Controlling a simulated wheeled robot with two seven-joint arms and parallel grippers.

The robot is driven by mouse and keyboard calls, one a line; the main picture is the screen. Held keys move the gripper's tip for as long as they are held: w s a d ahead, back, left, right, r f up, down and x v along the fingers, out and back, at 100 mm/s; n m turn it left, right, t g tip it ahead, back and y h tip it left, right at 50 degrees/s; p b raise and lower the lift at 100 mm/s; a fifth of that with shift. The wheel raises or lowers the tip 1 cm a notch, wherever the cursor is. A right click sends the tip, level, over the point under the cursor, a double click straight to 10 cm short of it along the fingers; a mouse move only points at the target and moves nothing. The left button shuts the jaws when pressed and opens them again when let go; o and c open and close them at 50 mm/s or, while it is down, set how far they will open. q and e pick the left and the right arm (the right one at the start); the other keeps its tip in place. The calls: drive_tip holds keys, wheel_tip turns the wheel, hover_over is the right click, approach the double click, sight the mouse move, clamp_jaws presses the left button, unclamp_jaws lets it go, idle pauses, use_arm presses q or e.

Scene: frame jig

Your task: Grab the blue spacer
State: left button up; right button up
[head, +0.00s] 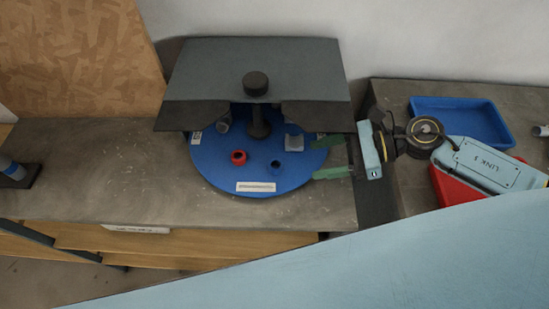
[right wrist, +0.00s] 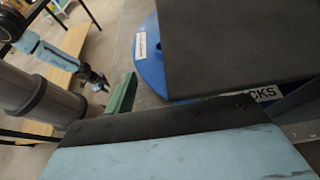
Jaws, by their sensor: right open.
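A small blue ring-shaped piece (head: 276,164), which looks like the blue spacer, sits on the round blue plate (head: 215,170), right of a red spacer (head: 238,157). My right gripper (head: 328,157) is open, its two green fingers pointing left over the plate's right edge. The blue spacer is left of the fingertips, apart from them. In the right wrist view one green finger (right wrist: 122,100) shows; the blue spacer is not visible there. What looks like my left arm's end (right wrist: 95,80) shows small in that view, its jaws unclear.
A dark grey cover (head: 255,65) with a black knob (head: 255,84) overhangs the plate's back half. A grey block (head: 294,142) stands near the right fingers. A blue tray (head: 460,105) lies on the right bench. The bench left of the plate is mostly clear.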

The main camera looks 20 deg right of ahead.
sight(281, 164)
drive_tip(key=x, duration=0.3)
drive_tip(key=shift+r, duration=0.15)
drive_tip(key=shift+w+a+f, duration=0.15)
drive_tip(key=shift+a+f, duration=0.05)
drive_tip(key=shift+a, duration=0.15)
drive_tip(key=shift+w+a+f+p, duration=0.15)
drive_tip(key=shift+a+p, duration=0.25)
drive_tip(key=shift+a, duration=0.05)
drive_tip(key=p+x, duration=0.1)
drive_tip(key=x, duration=0.2)
drive_tip(key=shift+w+a+f, duration=0.1)
drive_tip(key=shift+w+a, duration=0.1)
drive_tip(key=shift+w, duration=0.05)
drive_tip(key=shift+a+f, duration=0.15)
drive_tip(key=shift+a, duration=0.1)
drive_tip(key=c, duration=1.1)
use_arm(q)
drive_tip(key=shift+w+r, duration=0.2)
drive_tip(key=shift+r, duration=0.8)
use_arm(e)
drive_tip(key=shift+o, duration=0.2)
